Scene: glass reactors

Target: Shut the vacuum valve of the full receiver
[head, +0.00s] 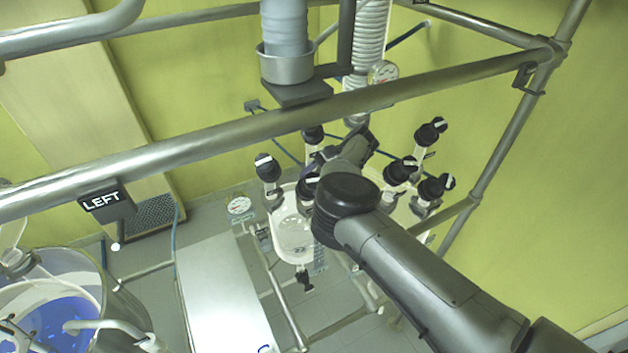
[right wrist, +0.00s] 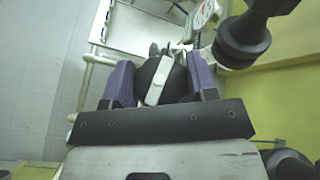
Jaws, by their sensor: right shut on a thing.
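A glass receiver (head: 297,228) with clear liquid hangs in the frame in the head view, partly behind my right arm. A second receiver (head: 408,214) to its right is mostly hidden by the arm, so its level cannot be told. My right gripper (head: 317,163) is above the left receiver, among its black valve knobs. In the right wrist view, the purple fingers of my right gripper (right wrist: 158,85) are shut on a black valve knob with a white bar (right wrist: 159,80). The bar stands slightly tilted between the fingers. My left gripper is not in view.
Other black knobs stand close by, at the left (head: 265,165), back (head: 312,133) and right (head: 432,131). A steel rail (head: 210,142) crosses above. A blue-filled vessel (head: 65,320) is at far left.

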